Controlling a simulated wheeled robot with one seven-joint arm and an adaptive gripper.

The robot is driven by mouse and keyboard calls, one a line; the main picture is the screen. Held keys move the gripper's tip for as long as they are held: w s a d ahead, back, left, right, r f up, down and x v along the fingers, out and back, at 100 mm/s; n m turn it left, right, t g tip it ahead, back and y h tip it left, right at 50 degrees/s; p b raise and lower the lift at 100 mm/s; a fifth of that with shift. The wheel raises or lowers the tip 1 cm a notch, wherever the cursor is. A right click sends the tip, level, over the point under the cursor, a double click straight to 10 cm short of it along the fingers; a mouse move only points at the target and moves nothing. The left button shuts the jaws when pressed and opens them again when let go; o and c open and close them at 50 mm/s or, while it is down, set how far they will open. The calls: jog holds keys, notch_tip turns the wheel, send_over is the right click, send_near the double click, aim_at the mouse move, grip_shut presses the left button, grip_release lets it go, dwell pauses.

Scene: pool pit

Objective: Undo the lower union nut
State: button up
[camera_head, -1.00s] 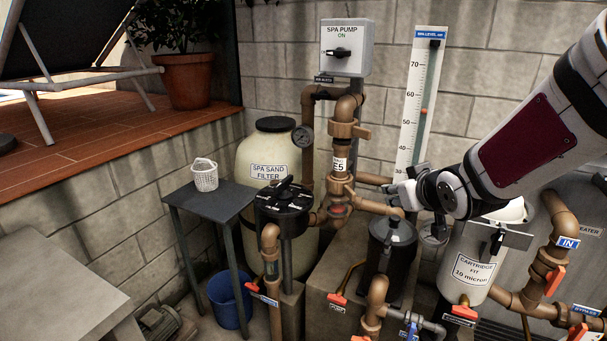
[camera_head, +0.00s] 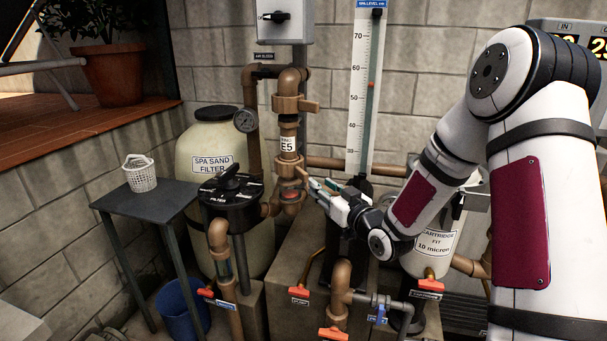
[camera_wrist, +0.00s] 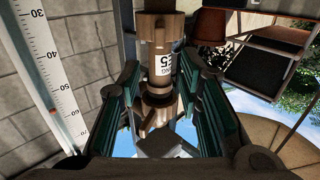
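The brown vertical pipe carries a white E5 label (camera_head: 288,144). The lower union nut (camera_head: 289,165) is the wide brown collar just below that label. In the wrist view, which is upside down, a wide brown collar that looks like this nut (camera_wrist: 160,25) shows at the top, beyond the fingertips. My gripper (camera_head: 309,183) is just right of the pipe, pointing at it, near the nut's height. In the wrist view my gripper (camera_wrist: 160,72) is open, its green-lined fingers apart with the pipe between them in the picture. I cannot tell whether either finger touches it.
The upper union nut with its side handle (camera_head: 288,104) sits above the label. A black multiport valve (camera_head: 231,200) and the sand filter (camera_head: 190,155) stand left. A level scale (camera_head: 357,90) is behind. The cartridge housing (camera_head: 428,250) and red-handled valves stand below and right.

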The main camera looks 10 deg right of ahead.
aim_at(307, 174)
jog(key=x, duration=1)
jog(key=shift+w, duration=0.25)
jog(key=shift+c, duration=0.6)
grip_shut()
